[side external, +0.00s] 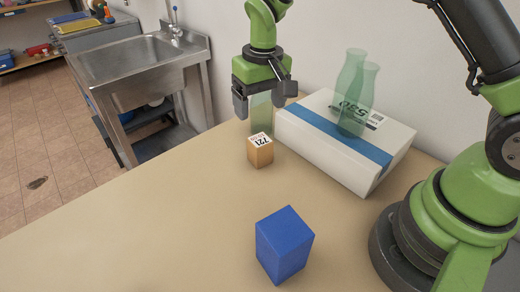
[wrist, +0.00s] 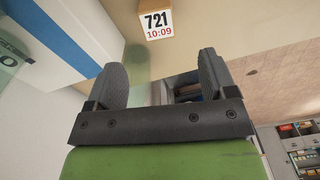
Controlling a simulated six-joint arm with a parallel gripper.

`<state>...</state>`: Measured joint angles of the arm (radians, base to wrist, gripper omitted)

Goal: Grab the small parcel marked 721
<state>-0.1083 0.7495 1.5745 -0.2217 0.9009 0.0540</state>
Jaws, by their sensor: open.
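The small tan parcel (side external: 260,155) with a white label reading 721 on its top stands on the table near the middle in the side view. In the wrist view its label side, reading 721 and 10:09, shows at the top (wrist: 156,24). My gripper (side external: 263,102) is open, above and behind the parcel in the side view, apart from it. In the wrist view the parcel lies beyond the fingertips, and the jaws (wrist: 162,75) hold no parcel. A translucent green object (side external: 261,117) stands under or between the fingers; how close it is to them I cannot tell.
Translucent green bottles (side external: 355,90) show at that box. A blue block (side external: 284,245) stands at the front. The table's left part is clear. A steel sink (side external: 135,65) stands beyond the table.

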